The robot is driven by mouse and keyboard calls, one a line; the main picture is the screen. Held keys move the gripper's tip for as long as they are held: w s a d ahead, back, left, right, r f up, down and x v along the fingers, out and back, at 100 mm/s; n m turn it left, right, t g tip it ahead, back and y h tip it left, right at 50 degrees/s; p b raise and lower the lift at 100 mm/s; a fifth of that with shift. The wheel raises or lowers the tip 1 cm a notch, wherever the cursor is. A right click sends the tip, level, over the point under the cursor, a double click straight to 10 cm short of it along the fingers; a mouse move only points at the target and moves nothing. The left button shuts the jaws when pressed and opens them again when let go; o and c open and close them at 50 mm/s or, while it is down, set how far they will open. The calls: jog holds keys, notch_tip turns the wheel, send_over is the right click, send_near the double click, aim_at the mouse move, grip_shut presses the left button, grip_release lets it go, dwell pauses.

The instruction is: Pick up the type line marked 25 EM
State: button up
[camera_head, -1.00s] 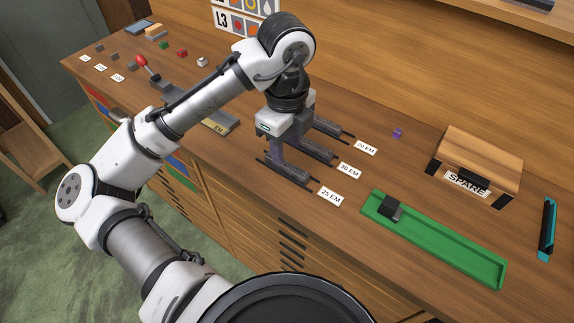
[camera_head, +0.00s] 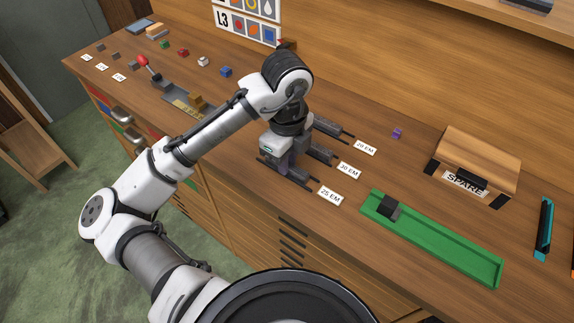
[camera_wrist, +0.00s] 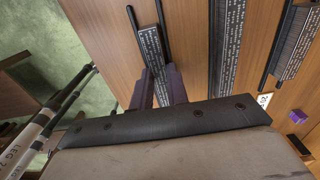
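The line marked 25 EM (camera_head: 297,183) is a dark grey bar of type between thin dark rails, nearest the counter's front edge. Its white 25 EM label (camera_head: 330,196) lies at its right end. My gripper (camera_head: 284,167) points down, low over this line. In the wrist view its two fingers (camera_wrist: 160,92) stand on either side of the 25 EM line (camera_wrist: 151,46), close to its sides. Whether they touch it is hard to tell. The 30 EM line (camera_head: 321,154) and 20 EM line (camera_head: 327,127) lie parallel behind it, each with a label.
A green tray (camera_head: 445,246) holding a dark block lies to the right. A wooden SPARE box (camera_head: 480,160) stands behind it. A grey tray with a red-knobbed lever (camera_head: 143,62) and small coloured blocks are at the left. The neighbouring 30 EM line is close to my gripper.

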grip_shut()
